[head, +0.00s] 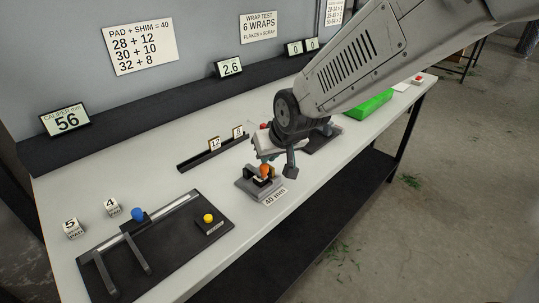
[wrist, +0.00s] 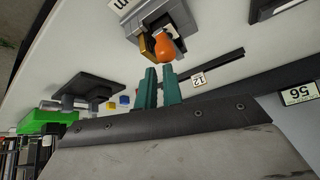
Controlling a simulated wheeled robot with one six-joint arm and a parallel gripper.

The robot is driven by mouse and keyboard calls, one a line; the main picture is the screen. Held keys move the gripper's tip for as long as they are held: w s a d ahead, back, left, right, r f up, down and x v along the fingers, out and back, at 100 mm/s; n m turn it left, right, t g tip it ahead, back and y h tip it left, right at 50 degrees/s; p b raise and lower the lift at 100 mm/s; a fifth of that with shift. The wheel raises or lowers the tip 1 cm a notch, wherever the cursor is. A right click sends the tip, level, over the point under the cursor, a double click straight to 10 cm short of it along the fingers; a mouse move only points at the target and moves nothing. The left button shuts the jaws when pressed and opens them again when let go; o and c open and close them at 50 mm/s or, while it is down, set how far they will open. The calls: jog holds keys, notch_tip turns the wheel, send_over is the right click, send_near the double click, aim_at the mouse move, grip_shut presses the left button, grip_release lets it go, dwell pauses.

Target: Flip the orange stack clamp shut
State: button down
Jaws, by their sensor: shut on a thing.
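The orange stack clamp handle (head: 265,170) rises from a grey fixture (head: 246,188) in the middle of the bench, behind the 40 mm label. In the wrist view, the orange handle (wrist: 172,42) stands over the grey fixture (wrist: 143,14), next to a brass-coloured piece (wrist: 146,46). My gripper (wrist: 159,72) has its two green fingertips at the tip of the orange handle, shut on it with a narrow gap between the fingers. In the head view, my wrist hides part of the contact. I cannot tell how far the clamp is swung over.
A black rack (head: 205,155) with cards 12 and 8 stands behind the fixture. A black gauge tray (head: 165,248) with blue and yellow knobs lies to the left, beside pad blocks 5 (head: 72,229) and 4 (head: 113,208).

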jog(key=r, duration=0.2)
jog(key=w+d, duration=0.1)
jog(key=shift+r, duration=0.4)
jog(key=s+d, duration=0.5)
jog(key=s, duration=0.2)
jog(key=shift+s+d+f, duration=0.25)
jog(key=shift+s, duration=0.1)
jog(key=s+d+r+m+g+h, duration=0.1)
jog(key=s+d+r, duration=0.3)
jog(key=s+d, duration=0.5)
jog(key=s+d+r+m+g+h, duration=0.2)
jog(key=s+d+r+m+g, duration=0.1)
jog(key=s+d, duration=0.6)
jog(key=shift+s+r, duration=0.55)
jog(key=shift+s, duration=0.45)
